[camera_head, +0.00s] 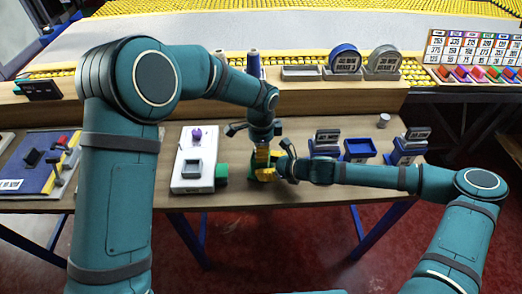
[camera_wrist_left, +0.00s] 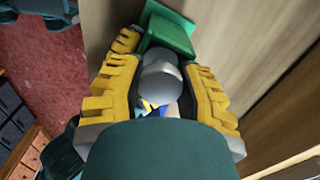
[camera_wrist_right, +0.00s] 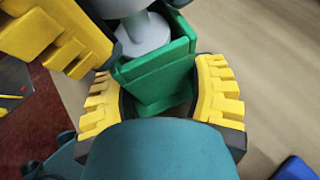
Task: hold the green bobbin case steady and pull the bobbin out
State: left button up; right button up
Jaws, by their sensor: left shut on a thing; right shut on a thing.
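The green bobbin case (camera_head: 254,174) is just above or on the middle of the workbench, mostly covered by my grippers. In the right wrist view the case (camera_wrist_right: 152,75) is an open-topped green box, and my right gripper (camera_wrist_right: 160,88) is shut on it from both sides. The pale grey bobbin (camera_wrist_right: 147,35) has its lower flange at the case's open mouth; how deep it sits is unclear. In the left wrist view my left gripper (camera_wrist_left: 162,72) is shut around the bobbin (camera_wrist_left: 160,80), with the green case (camera_wrist_left: 170,28) beyond it.
A blue board (camera_head: 30,165) lies far left. A wooden ledge (camera_head: 350,95) runs behind.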

pick_arm(q)
notch_tip(320, 180, up, 10)
jog(key=shift+f, duration=0.15)
dwell(0.3)
pick_arm(e)
jog(key=o, duration=0.9)
jog(key=v, duration=0.6)
jog(key=shift+s+d+r, duration=0.15)
jog(key=shift+d, duration=0.15)
jog(key=shift+s+d+r, duration=0.2)
jog(key=shift+s+d, duration=0.05)
jog(key=shift+s, duration=0.05)
